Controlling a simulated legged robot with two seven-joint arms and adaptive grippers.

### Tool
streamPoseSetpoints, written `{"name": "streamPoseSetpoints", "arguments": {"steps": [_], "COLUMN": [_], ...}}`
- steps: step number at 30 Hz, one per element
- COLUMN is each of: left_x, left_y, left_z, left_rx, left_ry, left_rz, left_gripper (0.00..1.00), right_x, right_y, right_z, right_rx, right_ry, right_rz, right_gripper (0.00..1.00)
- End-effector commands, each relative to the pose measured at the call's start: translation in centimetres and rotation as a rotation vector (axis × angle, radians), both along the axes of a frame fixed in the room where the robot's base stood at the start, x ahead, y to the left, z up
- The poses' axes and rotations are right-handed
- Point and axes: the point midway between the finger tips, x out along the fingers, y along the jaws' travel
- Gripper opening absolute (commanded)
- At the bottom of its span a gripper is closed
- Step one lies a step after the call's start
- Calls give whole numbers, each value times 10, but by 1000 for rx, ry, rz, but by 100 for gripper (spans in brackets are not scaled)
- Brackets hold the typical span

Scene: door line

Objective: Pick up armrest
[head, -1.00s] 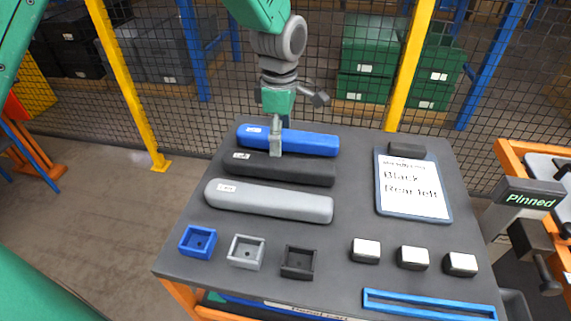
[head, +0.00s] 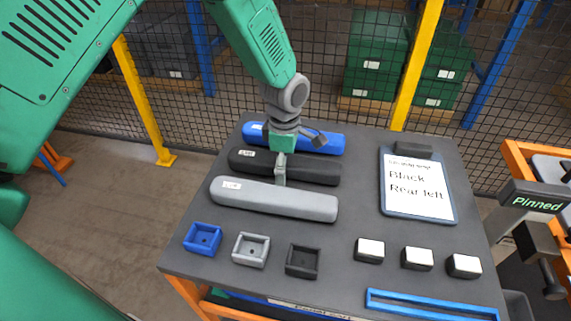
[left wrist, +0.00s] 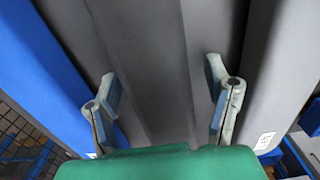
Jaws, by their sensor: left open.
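Three long padded armrests lie side by side on the dark grey table: a blue one (head: 320,142) at the back, a black one (head: 310,171) in the middle and a grey one (head: 270,201) in front. My left gripper (head: 280,172) is over the middle of the black armrest. In the left wrist view, the open fingers (left wrist: 167,97) stand on either side of the black armrest (left wrist: 155,60), with the blue armrest (left wrist: 45,75) to the left and the grey one (left wrist: 285,70) to the right. Whether the fingers touch it cannot be told. My right gripper is not in view.
A clipboard (head: 416,187) reading "Black Rear left" lies at the table's right. Small blue, grey and black square holders (head: 303,261), white-topped blocks (head: 417,258) and a blue frame (head: 430,305) stand in front. A mesh fence is behind, a "Pinned" sign (head: 535,197) at right.

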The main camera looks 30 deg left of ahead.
Motion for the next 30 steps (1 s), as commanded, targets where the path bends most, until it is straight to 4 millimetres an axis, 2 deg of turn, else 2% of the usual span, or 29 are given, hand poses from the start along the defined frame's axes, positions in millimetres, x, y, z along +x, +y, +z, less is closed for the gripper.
{"name": "streamPoseSetpoints", "arguments": {"steps": [24, 26, 27, 30], "left_x": [0, 0, 0, 0], "left_y": [0, 0, 1, 1], "left_z": [-5, -5, -5, -5], "left_rx": [1, 1, 0, 0], "left_ry": [0, 0, 0, 1], "left_rz": [1, 1, 1, 1], "left_gripper": [71, 54, 40, 6], "right_x": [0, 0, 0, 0], "right_y": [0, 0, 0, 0], "right_z": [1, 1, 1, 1], "right_rx": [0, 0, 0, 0], "right_ry": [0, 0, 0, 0], "right_rz": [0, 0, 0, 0], "right_gripper": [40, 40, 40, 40]}}
